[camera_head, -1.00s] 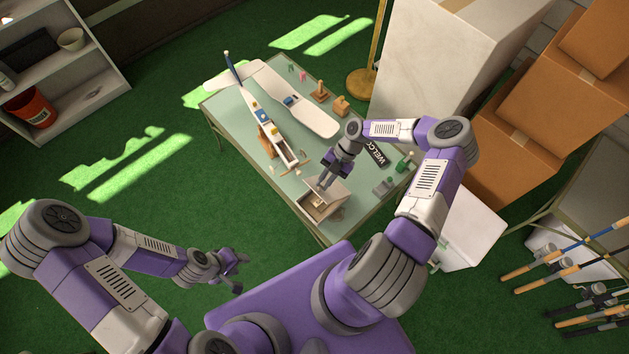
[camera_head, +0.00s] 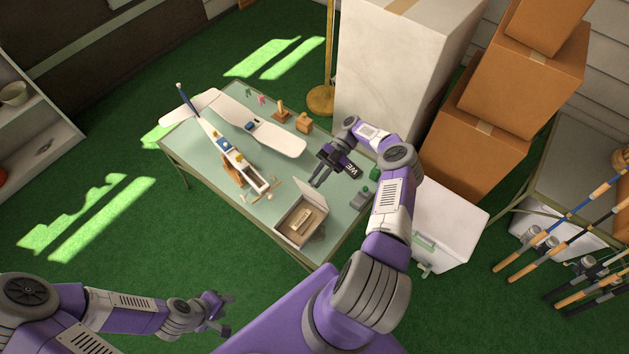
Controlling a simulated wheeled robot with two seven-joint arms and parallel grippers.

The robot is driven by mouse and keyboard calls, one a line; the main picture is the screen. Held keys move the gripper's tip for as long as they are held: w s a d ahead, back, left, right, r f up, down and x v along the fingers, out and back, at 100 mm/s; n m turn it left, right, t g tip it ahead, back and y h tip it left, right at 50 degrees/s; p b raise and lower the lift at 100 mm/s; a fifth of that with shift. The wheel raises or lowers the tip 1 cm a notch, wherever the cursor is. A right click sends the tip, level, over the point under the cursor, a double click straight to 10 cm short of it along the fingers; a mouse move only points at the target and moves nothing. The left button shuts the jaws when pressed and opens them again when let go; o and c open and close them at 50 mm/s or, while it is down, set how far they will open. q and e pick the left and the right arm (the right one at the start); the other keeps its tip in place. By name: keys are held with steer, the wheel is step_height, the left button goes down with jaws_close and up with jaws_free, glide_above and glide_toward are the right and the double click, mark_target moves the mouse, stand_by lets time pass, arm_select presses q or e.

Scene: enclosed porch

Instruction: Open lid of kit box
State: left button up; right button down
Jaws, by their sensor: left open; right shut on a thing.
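The kit box (camera_head: 290,235) is a small pale box at the table's front edge. Its lid (camera_head: 312,197) stands raised on the far side, and a light wooden piece (camera_head: 302,217) shows inside. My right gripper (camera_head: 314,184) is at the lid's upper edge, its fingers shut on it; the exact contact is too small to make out. My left gripper (camera_head: 229,313) is open and empty, low over the floor, left of and nearer than the table.
A model airplane (camera_head: 235,160) fills the table's left and middle. Small wooden blocks (camera_head: 304,123) stand at the back. A white cooler (camera_head: 440,222) and stacked cardboard boxes (camera_head: 470,150) stand right of the table. Fishing rods (camera_head: 570,250) are at far right.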

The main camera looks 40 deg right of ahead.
steer(key=shift+d, duration=0.25)
stand_by(0.4)
steer(key=c, duration=1.1)
jaws_free()
steer(key=shift+w, duration=0.1)
step_height(320, 180, up, 10)
steer(key=p, duration=0.3)
